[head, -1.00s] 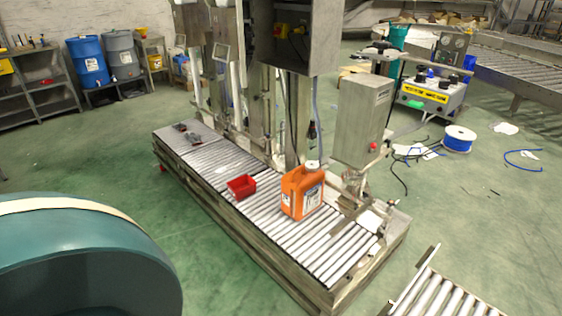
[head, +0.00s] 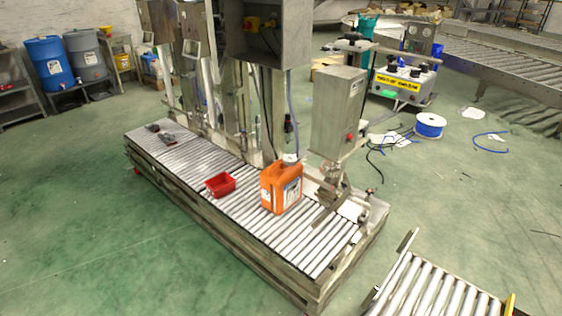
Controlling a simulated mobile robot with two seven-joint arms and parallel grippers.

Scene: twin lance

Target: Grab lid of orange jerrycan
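The orange jerrycan (head: 270,192) stands upright on the roller conveyor (head: 190,168), right of the middle of its length. It has a white label on its side. A whitish lid (head: 291,158) shows at its top, small in the picture; I cannot tell how firmly it sits. Neither of my grippers is in the head view, and nothing is seen touching the jerrycan.
A red bin (head: 220,184) sits on the rollers left of the jerrycan. A grey cabinet (head: 338,112) stands behind and right of it. A second roller conveyor (head: 440,290) is at the lower right. Green floor (head: 120,240) at the front left is clear.

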